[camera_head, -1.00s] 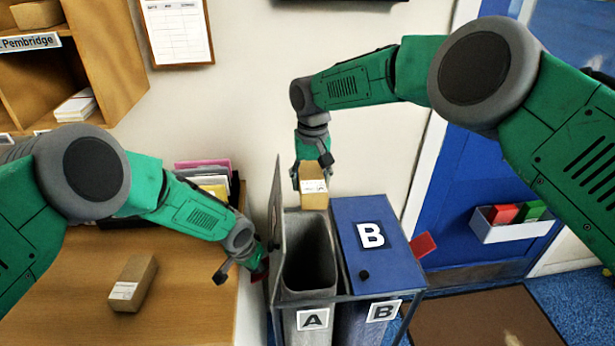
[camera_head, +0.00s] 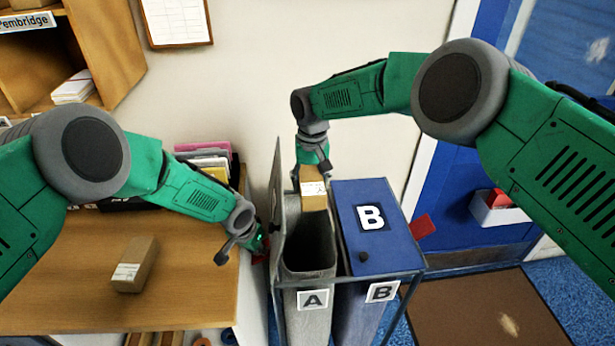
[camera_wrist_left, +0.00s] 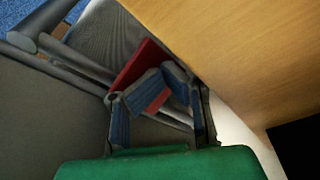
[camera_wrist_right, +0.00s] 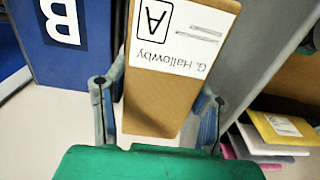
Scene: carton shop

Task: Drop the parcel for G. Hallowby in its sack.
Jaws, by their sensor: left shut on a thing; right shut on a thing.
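The parcel (camera_head: 314,202) is a brown carton. In the right wrist view its white label (camera_wrist_right: 180,35) reads "G. Hallowby" and "A". My right gripper (camera_head: 310,176) is shut on it and holds it upright at the back of the sack A mouth; whether its lower end is below the rim is unclear. Sack A (camera_head: 312,274) is grey and open, with its lid (camera_head: 276,185) standing up on the left. My left gripper (camera_head: 243,250) is shut on a red tab (camera_wrist_left: 135,62) beside that lid, between desk and sack.
Sack B's blue lid (camera_head: 385,245) is closed, right of sack A, with a red tab (camera_head: 423,226) on its right. Another brown parcel (camera_head: 137,264) lies on the desk (camera_head: 70,285). Coloured folders (camera_head: 205,160) stand behind my left arm. A wall is behind the sacks.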

